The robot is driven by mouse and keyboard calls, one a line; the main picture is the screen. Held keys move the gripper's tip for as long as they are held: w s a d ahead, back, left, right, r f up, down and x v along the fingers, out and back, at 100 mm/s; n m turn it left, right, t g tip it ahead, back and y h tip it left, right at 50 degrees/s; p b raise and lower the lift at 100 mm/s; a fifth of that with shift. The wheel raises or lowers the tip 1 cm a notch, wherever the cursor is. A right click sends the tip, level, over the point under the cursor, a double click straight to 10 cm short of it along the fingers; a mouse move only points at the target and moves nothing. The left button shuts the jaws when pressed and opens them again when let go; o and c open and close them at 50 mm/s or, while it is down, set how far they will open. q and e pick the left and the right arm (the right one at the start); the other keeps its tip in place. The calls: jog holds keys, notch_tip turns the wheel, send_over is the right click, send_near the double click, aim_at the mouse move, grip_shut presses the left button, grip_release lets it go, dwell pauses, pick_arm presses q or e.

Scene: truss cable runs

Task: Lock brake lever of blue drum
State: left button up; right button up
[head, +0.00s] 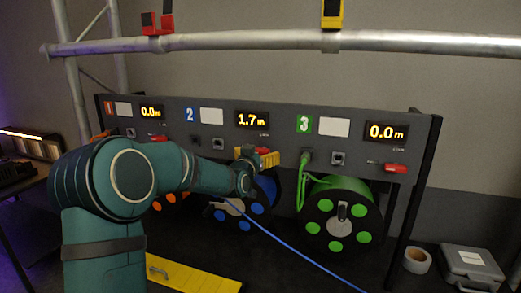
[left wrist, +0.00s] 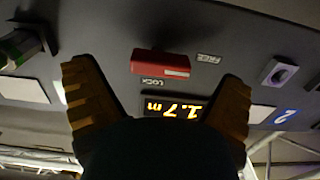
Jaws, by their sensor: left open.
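The blue drum (head: 262,192) hangs under the panel's section 2, partly hidden by my left arm. Its brake lever, a red bar (left wrist: 160,64), shows in the left wrist view, lying across the panel between the LOCK and FREE marks. That view is upside down, and I cannot tell which setting the lever is at. My left gripper (head: 262,159) is open in front of the panel, below the 1.7 m display. In the left wrist view its yellow fingers (left wrist: 157,82) stand apart on either side of the lever, not closed on it. The right gripper is out of view.
The grey panel (head: 350,118) spans the rack. The green drum (head: 340,215) is on the right, with its own red lever (head: 396,168). A blue cable (head: 300,253) runs from the blue drum to the lower right. A yellow plate (head: 195,277) lies below my arm.

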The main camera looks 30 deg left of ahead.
pick_arm(q)
jog(key=shift+x, duration=1.25)
jog(key=c, duration=1.2)
